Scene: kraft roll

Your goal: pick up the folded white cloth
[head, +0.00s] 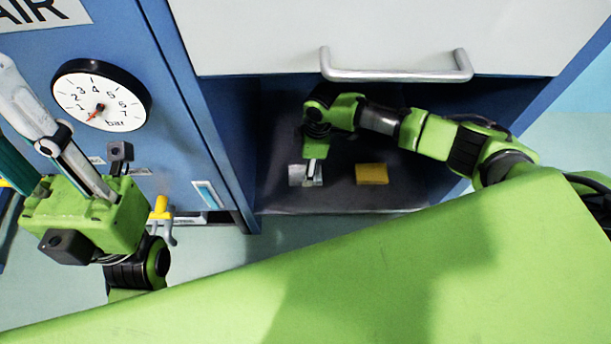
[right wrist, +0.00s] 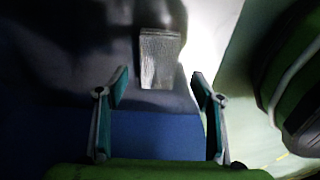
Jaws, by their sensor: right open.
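The folded white cloth (head: 296,175) lies on the dark floor of the open compartment under the drawer; part of it is hidden behind my right gripper (head: 311,166). In the right wrist view the cloth (right wrist: 160,62) looks pale grey and lies ahead, between the lines of the two fingers. There my right gripper (right wrist: 159,88) is open with nothing between its fingers. I cannot tell how high it is above the cloth. My left gripper (head: 35,140) is at the left in front of the blue panel, its fingertips seemingly cut off by the picture edge.
A yellow folded piece (head: 371,174) lies right of the cloth. The white drawer front with a metal handle (head: 398,75) hangs over the compartment, and my right arm passes beneath it. A round gauge (head: 101,95) is on the blue panel near my left gripper.

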